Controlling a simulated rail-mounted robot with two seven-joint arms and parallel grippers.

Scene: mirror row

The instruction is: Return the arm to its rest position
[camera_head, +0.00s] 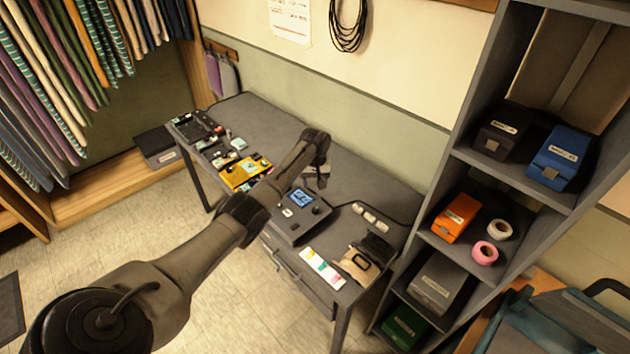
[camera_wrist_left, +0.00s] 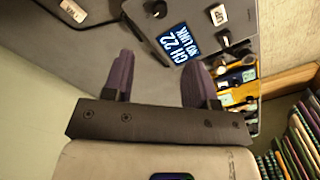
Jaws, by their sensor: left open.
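My left arm comes in from the lower left of the head view and reaches over the grey desk (camera_head: 262,118). My left gripper (camera_head: 318,180) is above the desk, behind the grey device (camera_head: 297,215) with a lit blue screen, and is partly hidden by my wrist. In the left wrist view the two dark purple fingers of the gripper (camera_wrist_left: 158,82) stand wide apart with nothing between them. The device's screen (camera_wrist_left: 180,42) reads "CH 22 NO LINK" and lies beyond the fingers. My right gripper is in neither view.
A yellow unit (camera_head: 244,172) and several small parts lie on the desk's left half. A colour-striped card (camera_head: 322,268) and a beige pouch (camera_head: 360,265) lie near its front right. A shelf (camera_head: 447,210) with boxes and tape rolls stands at right. Clothes hang at left.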

